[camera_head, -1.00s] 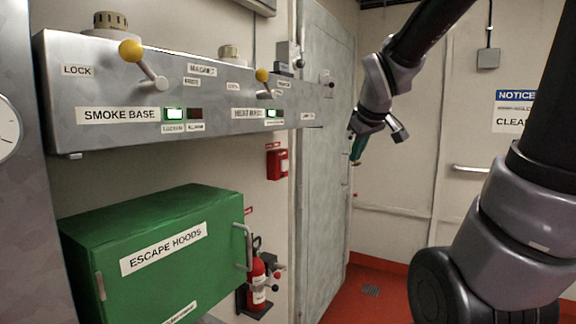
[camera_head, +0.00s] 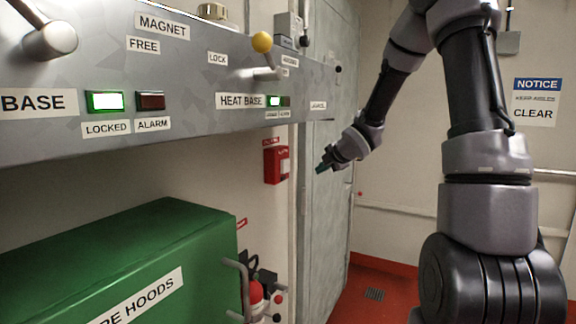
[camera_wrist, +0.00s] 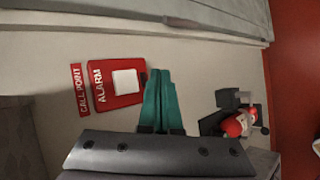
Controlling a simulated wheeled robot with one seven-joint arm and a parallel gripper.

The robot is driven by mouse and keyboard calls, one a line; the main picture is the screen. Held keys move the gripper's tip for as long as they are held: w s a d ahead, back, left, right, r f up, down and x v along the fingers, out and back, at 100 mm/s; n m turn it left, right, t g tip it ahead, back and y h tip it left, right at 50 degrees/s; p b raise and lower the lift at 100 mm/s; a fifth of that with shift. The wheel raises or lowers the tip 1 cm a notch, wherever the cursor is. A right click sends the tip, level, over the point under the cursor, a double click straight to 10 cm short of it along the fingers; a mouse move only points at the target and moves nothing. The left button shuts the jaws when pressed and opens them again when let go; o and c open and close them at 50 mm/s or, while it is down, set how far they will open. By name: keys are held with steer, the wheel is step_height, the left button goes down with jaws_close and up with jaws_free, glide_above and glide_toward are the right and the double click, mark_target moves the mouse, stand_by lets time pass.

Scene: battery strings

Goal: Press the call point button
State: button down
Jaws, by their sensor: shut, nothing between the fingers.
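The call point is a red box (camera_head: 277,165) on the wall, left of the grey door and below the grey panel. In the wrist view the red box (camera_wrist: 112,84) reads ALARM, with a CALL POINT label beside it. Its pale square button (camera_wrist: 126,82) faces out; it also shows in the head view (camera_head: 285,166). My gripper (camera_head: 322,168) is to the right of the box in the head view, apart from it. In the wrist view my gripper's green fingers (camera_wrist: 160,78) are together and empty, just right of the box in the picture.
A grey panel (camera_head: 200,95) with levers and lights juts out above. A red fire extinguisher (camera_head: 256,295) hangs below the call point. The grey door (camera_head: 325,220) is right of it.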

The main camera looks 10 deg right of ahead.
steer(key=shift+w+a+f+n, duration=0.15)
steer(key=shift+w+f+n, duration=0.1)
steer(key=shift+w+n, duration=0.25)
steer(key=shift+w, duration=0.1)
glide_toward(288, 170)
steer(key=shift+w+f, duration=1.6)
steer(key=shift+w, duration=0.4)
steer(key=shift+a, duration=0.1)
stand_by(0.4)
steer(key=shift+w+a, duration=0.25)
steer(key=shift+a, duration=0.1)
steer(key=shift+w+a, duration=0.1)
steer(key=shift+a, duration=0.05)
stand_by(0.4)
